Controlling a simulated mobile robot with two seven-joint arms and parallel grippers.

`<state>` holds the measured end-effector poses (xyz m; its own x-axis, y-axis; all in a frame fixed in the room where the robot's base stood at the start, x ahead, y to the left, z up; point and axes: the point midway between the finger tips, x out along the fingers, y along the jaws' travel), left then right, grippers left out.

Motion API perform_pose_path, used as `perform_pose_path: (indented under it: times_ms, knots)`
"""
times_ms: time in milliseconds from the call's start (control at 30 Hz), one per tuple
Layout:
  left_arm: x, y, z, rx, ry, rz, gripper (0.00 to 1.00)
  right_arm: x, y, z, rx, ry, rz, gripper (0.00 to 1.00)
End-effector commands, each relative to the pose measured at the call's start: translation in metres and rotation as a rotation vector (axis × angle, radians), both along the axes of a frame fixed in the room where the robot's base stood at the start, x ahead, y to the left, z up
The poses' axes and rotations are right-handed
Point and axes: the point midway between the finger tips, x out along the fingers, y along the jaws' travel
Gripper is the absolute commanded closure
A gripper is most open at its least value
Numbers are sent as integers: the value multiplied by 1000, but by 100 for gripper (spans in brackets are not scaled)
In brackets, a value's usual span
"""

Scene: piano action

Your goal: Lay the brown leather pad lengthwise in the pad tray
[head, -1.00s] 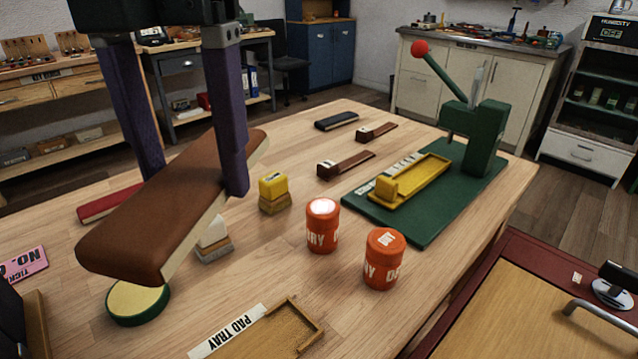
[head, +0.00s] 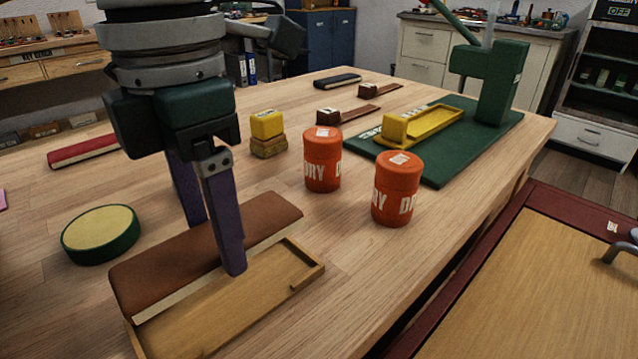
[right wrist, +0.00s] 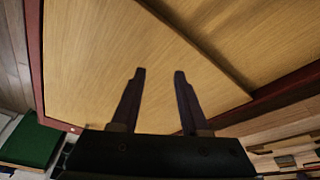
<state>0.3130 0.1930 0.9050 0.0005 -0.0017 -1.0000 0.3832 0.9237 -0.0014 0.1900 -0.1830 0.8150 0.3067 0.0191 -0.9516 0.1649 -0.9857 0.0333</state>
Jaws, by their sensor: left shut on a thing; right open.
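The brown leather pad (head: 160,258), with a pale underside, is in the grip of my left gripper (head: 214,246). One purple finger is on its near side; the other is partly hidden behind it. The pad tray (head: 262,293) is a shallow wooden tray with low rims below and on the near side of the pad. The pad's long side runs along the tray's long side. The pad covers the tray's far part; whether it touches the tray is unclear. My right gripper (right wrist: 159,75) is open and empty in the right wrist view.
Two orange tins (head: 322,160) (head: 396,190) stand right of the pad. A round green-rimmed pad (head: 100,233) lies to the left. A yellow block (head: 267,124) and the green press (head: 490,85) stand behind. A wooden panel with a red border (head: 540,290) is at right.

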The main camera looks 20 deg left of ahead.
Motion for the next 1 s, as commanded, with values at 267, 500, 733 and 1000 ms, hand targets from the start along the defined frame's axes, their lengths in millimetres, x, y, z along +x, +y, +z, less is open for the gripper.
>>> perform_pose_path:
  times_ms: [267, 500, 733, 1000]
  knots:
    - [0, 0, -27, 0, 0, 0, 89, 0, 0, -8, 0, 0, 0, 55]
    - [0, -1, -61, -1, 0, -1, 89, 0, 0, -19, 0, 0, 0, 55]
    - [0, 0, -60, -1, -2, -1, 89, 0, 0, -17, 0, 0, 0, 55]
    - [0, 0, -63, 0, -1, -1, 14, 0, 0, -18, 0, 0, 0, 55]
